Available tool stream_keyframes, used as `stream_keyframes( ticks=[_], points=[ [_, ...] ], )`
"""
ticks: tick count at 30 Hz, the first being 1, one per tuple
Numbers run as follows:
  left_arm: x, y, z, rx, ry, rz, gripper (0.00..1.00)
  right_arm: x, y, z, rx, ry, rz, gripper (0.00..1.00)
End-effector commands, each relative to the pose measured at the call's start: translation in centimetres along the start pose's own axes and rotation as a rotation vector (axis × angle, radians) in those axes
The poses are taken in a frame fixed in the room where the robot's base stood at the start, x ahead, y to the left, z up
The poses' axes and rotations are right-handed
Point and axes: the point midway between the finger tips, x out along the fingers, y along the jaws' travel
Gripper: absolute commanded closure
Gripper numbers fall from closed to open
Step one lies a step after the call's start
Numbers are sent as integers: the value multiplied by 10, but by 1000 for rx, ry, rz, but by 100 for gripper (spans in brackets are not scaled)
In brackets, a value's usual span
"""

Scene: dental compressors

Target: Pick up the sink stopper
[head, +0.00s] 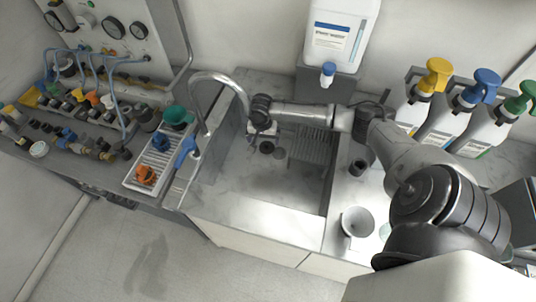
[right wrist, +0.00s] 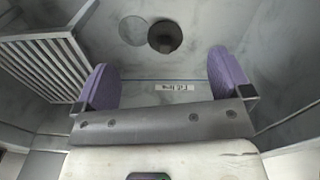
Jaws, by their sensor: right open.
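My right gripper (head: 262,132) reaches down into the sink (head: 250,185) near its back, below the faucet's side. In the right wrist view its two purple-padded fingers (right wrist: 166,80) are wide apart with nothing between them. I cannot tell for sure which is the sink stopper and which the drain. In the head view a dark round shape (head: 280,153) shows on the sink floor just past the gripper. My left gripper is not in view.
A slatted rack (right wrist: 45,65) stands close to the fingers at left, also in the head view (head: 313,147). A fill-line label (right wrist: 174,87) is on the sink wall. A curved faucet (head: 222,77) rises left of my arm. Pump bottles (head: 425,95) stand right.

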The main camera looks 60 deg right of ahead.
Motion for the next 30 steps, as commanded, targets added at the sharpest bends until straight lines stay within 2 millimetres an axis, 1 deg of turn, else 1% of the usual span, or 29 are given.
stream_keyframes(
  ticks=[1, 3, 5, 7, 10, 15, 21, 24, 30],
  points=[
    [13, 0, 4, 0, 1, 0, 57, 3, -1, -15, 75, -4, -7, 3],
    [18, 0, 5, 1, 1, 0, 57, -1, -2, -27, 160, -16, -16, 3],
    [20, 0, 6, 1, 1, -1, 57, -4, -2, -35, 212, -24, -22, 3],
    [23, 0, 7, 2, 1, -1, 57, -2, -3, -40, 250, -31, -25, 3],
    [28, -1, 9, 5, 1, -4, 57, 9, -3, -42, 271, -37, -26, 3],
    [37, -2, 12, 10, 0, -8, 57, 40, -4, -41, 272, -36, -26, 3],
    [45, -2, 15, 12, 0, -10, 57, 66, -5, -40, 269, -35, -27, 3],
    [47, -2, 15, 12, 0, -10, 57, 73, -5, -40, 269, -35, -26, 3],
    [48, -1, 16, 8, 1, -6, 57, 79, -6, -40, 268, -34, -28, 3]
  ],
)
